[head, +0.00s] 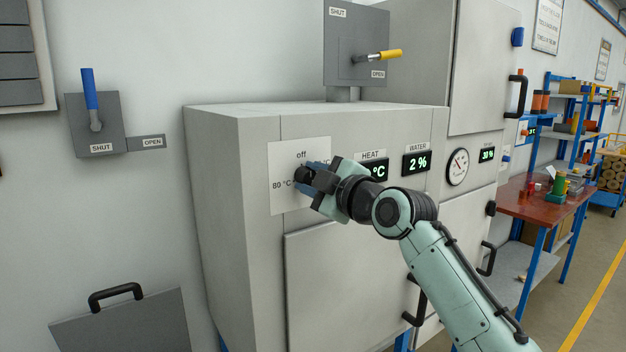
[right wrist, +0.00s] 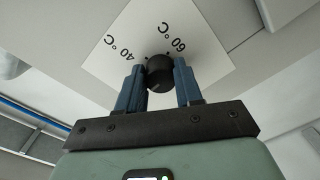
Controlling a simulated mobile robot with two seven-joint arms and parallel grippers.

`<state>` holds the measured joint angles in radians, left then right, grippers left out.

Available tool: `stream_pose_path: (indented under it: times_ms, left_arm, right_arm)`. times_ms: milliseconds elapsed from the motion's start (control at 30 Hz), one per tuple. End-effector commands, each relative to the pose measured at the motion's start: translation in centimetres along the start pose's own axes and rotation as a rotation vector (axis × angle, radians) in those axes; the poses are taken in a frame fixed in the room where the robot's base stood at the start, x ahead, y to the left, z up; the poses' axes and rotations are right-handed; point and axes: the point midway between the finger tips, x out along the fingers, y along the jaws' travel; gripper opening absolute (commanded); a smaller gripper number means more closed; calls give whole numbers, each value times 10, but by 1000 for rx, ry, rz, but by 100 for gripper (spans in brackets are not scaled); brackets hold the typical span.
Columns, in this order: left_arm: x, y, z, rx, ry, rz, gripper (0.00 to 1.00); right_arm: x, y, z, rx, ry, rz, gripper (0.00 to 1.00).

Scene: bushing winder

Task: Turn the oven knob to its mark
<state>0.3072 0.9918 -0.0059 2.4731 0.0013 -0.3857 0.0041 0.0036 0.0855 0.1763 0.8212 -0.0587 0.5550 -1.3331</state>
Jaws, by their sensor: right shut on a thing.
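The black oven knob (head: 302,174) sits on a white dial plate (head: 284,155) on the front of the grey oven. In the head view, "off" shows above the knob and "80 °C" to its left; my gripper hides the rest. My right gripper (head: 313,179) is shut on the knob. In the right wrist view the knob (right wrist: 159,73) is between the two blue fingers (right wrist: 160,88), and "40 °C" and "60 °C" show on the dial plate (right wrist: 122,62). I cannot tell where the knob points. My left gripper is not in view.
A yellow-handled lever (head: 380,56) stands above the oven. A blue lever (head: 90,95) is on the left wall.

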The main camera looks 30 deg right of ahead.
Motion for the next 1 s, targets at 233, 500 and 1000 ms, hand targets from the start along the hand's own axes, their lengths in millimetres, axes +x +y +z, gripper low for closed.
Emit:
stream_pose_path:
  times_ms: [233, 500, 1000]
  left_arm:
    - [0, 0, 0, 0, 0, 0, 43]
    - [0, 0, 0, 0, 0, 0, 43]
    - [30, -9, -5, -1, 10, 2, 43]
  right_arm:
    - [0, 1, 0, -1, 0, 3, 58]
    - [0, 0, 0, 0, 0, 1, 61]
    - [-81, -1, 1, 0, 1, 4, 61]
